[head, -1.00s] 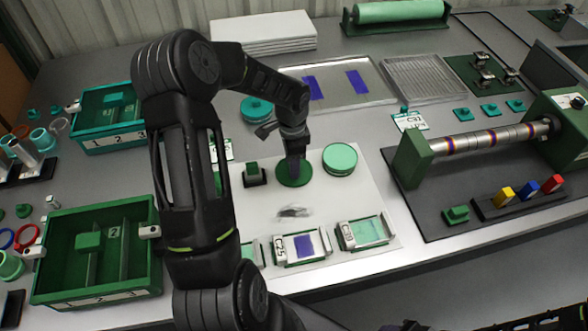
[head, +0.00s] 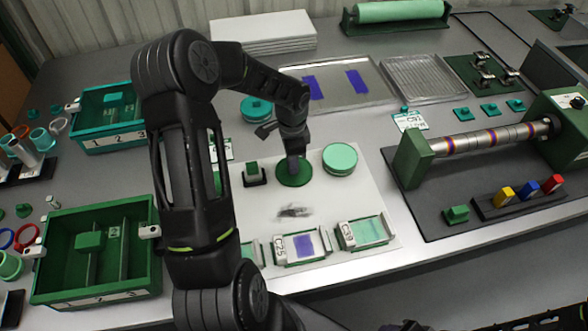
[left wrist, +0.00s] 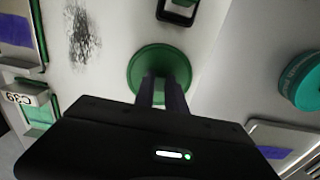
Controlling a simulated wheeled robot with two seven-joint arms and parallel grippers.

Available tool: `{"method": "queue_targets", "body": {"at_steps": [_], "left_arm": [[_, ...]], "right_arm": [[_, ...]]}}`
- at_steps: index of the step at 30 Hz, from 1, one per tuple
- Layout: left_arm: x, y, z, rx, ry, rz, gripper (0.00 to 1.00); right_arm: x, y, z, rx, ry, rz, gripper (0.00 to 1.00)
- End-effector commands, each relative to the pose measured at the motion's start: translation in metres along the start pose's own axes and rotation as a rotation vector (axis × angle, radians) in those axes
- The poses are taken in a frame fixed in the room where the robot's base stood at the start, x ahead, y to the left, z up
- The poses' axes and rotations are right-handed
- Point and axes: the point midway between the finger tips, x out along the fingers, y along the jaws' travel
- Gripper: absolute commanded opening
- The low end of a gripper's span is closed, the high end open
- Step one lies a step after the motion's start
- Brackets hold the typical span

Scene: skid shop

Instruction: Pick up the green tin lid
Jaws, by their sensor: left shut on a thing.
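The green tin lid (head: 290,181) is a dark green disc over the white mat, near the middle of the head view. It also shows in the left wrist view (left wrist: 147,62), at the centre. My left gripper (head: 294,169) points down at the lid from above, and its fingers (left wrist: 163,88) are shut on it. The fingers hide the part that they grip. I cannot tell whether the lid touches the mat or is just above it. My right gripper is not in view.
A pale green round tin (head: 340,159) stands just right of the lid. A small dark block with a green top (head: 254,174) is at its left. Framed cards (head: 362,232) lie in front, with a dark smudge on the mat (head: 350,195) between. A roller stand (head: 410,160) is farther right.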

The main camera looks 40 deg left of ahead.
Motion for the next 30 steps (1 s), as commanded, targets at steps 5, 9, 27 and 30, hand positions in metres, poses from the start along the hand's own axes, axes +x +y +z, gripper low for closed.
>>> {"method": "queue_targets", "body": {"at_steps": [5, 9, 27, 30], "left_arm": [[0.0, 0.0, 0.0, 0.0, 0.0, 0.0, 0.0], [0.0, 0.0, 0.0, 0.0, 0.0, 0.0, 0.0], [-0.086, -0.001, 0.0, 0.0, 0.001, -0.004, 0.0], [-0.096, 0.0, -0.001, 0.0, 0.001, -0.002, 0.0]], "right_arm": [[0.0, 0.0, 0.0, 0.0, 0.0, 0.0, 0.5], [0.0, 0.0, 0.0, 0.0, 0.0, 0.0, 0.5], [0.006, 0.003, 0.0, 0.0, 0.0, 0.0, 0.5], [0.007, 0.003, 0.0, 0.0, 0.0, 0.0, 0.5]]}}
